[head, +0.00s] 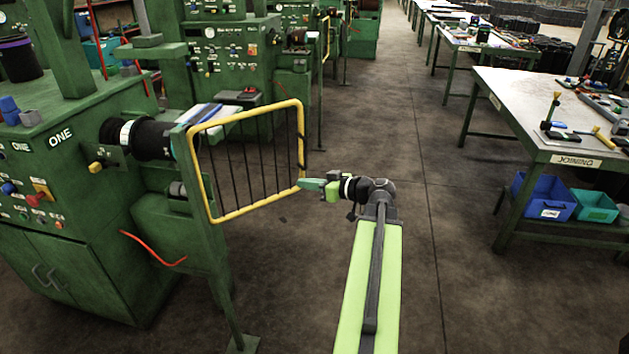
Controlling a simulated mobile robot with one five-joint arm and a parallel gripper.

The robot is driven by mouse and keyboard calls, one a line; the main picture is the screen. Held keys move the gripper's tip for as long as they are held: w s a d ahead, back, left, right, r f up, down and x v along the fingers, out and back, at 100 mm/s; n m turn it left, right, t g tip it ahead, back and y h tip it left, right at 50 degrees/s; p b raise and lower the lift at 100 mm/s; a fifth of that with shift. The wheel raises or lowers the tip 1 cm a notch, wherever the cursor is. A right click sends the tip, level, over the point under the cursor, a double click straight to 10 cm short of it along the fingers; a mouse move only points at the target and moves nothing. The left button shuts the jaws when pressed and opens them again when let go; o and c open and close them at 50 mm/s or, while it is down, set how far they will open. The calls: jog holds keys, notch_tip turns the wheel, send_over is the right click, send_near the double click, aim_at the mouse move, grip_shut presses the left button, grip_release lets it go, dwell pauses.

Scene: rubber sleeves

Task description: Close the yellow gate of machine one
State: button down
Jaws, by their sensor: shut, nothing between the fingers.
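The yellow gate (252,209) of machine one is a yellow tube frame with thin dark vertical bars. It is hinged on a green post at its left side and stands swung out into the aisle. Machine one (90,190) is green, marked ONE, with a black cylinder sticking out behind the gate. My gripper (306,184) is shut and empty. Its tip is at the gate's right-hand upright, near the lower right corner. I cannot tell whether it touches the frame.
A second green machine (232,55) stands behind, with its own yellow gate. A table marked JOINING (545,100) stands at the right, with a blue bin (545,197) and a green bin (594,206) below. A red hose (152,252) hangs low. The aisle floor (440,250) is clear.

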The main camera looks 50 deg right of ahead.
jog(key=s+d+r+t+h+b, duration=0.2)
jog(key=s+d+t+h, duration=0.1)
jog(key=s+d, duration=0.6)
send_near(306, 155)
jog(key=shift+m, duration=0.3)
jog(key=w, duration=0.7)
jog(key=shift+a, duration=0.1)
